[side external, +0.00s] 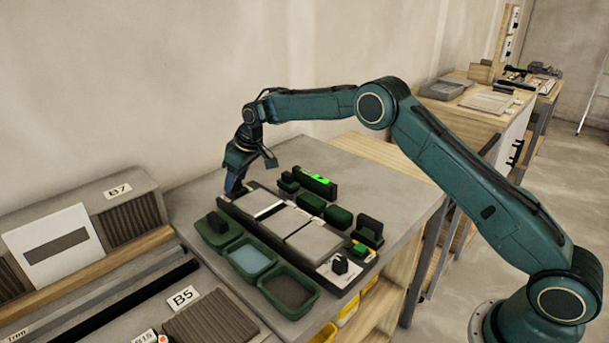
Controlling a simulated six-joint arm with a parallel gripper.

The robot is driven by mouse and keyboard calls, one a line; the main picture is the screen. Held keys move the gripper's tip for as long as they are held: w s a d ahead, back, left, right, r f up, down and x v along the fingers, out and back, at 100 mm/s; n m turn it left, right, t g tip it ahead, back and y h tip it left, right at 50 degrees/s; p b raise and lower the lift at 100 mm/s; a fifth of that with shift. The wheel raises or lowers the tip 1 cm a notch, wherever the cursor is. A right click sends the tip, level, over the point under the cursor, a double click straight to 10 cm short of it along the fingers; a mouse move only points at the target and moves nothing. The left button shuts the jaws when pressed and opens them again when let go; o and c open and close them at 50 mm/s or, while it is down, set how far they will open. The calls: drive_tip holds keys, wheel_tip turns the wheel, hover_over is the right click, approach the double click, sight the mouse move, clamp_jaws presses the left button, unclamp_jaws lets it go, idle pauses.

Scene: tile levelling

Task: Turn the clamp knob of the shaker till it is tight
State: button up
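A long dark board (234,211) lies on the grey bench and carries pale square tiles (314,242). At its near right end is a light plate (329,274) with a black knob (340,264). This may be the shaker's clamp knob; I cannot tell how tight it is. My gripper (235,188) points down at the far left end of the board, well away from that knob. Its fingertips are small and dark here, with a bluish part low down. I cannot tell whether they are open, or whether they touch or hold anything.
Behind the board are a black level-like tool with a bright green patch (318,179) and several dark green blocks (338,216).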

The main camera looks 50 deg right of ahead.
drive_tip(key=shift+s+r, duration=0.1)
drive_tip(key=v, duration=1.3)
drive_tip(key=shift+r, duration=0.25)
drive_tip(key=shift+s+r, duration=0.1)
drive_tip(key=shift+s, duration=0.05)
drive_tip(key=s+d+r+m, duration=0.1)
drive_tip(key=s+r, duration=0.3)
drive_tip(key=s, duration=0.3)
drive_tip(key=s+r+h, duration=0.1)
drive_tip(key=s+r, duration=0.3)
drive_tip(key=s, duration=0.4)
drive_tip(key=s+d+r+m, duration=0.1)
drive_tip(key=s+r, duration=0.3)
drive_tip(key=s, duration=0.3)
drive_tip(key=s+d+f+m, duration=0.1)
drive_tip(key=s+f, duration=0.2)
drive_tip(key=s, duration=0.9)
drive_tip(key=s+f+m+t, duration=0.1)
drive_tip(key=s+f, duration=0.3)
drive_tip(key=s, duration=0.8)
drive_tip(key=shift+s+d+h, duration=0.3)
drive_tip(key=shift+d+h, duration=0.1)
